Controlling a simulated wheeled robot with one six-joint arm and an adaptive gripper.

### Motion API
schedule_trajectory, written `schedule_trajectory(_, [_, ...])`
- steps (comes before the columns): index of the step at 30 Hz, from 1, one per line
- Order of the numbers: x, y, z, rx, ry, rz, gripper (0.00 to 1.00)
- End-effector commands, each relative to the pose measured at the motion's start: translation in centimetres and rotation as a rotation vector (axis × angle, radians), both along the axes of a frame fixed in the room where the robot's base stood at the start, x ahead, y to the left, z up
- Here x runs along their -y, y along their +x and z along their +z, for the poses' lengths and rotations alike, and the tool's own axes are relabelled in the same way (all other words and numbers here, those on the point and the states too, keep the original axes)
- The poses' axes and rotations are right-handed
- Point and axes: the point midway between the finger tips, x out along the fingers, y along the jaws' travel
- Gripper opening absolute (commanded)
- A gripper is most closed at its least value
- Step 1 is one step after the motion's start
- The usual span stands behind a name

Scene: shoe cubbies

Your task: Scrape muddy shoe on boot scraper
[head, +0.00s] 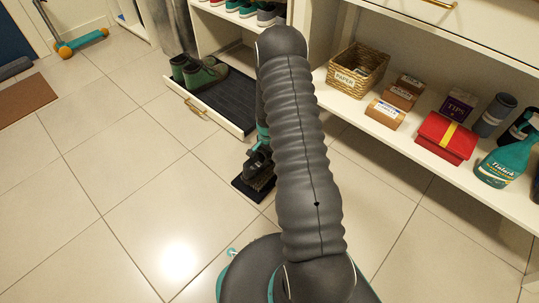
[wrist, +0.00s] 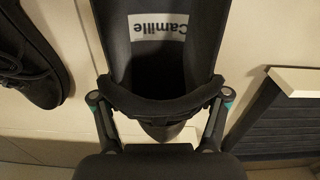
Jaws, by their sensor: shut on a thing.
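My gripper (wrist: 158,100) is shut on a dark shoe (wrist: 160,84), with one finger on each side of its heel collar. Its insole carries a pale label reading "Camille". In the head view my gripper (head: 262,138) is partly hidden behind my arm, and only part of the dark shoe (head: 257,163) shows below it. A small black boot scraper (head: 243,193) with a bristly top lies on the floor directly under the shoe. I cannot tell whether the shoe touches the bristles. The sole and any mud are hidden.
An open low drawer with a black ribbed mat (head: 225,98) holds green boots (head: 203,73) behind the scraper. Another dark shoe (wrist: 28,60) shows at left in the wrist view. Shelves with a basket (head: 357,68) and red box (head: 445,137) stand right.

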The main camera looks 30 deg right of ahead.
Motion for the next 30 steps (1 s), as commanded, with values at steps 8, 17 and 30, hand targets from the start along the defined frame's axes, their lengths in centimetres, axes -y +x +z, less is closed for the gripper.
schedule_trajectory(8, [-1.7,-0.7,-0.1,0.000,0.000,0.002,0.27])
schedule_trajectory(17, [-3.0,-1.3,-0.2,0.000,0.000,0.001,0.27])
schedule_trajectory(30, [-0.4,-0.2,-0.4,0.001,-0.001,-0.002,0.28])
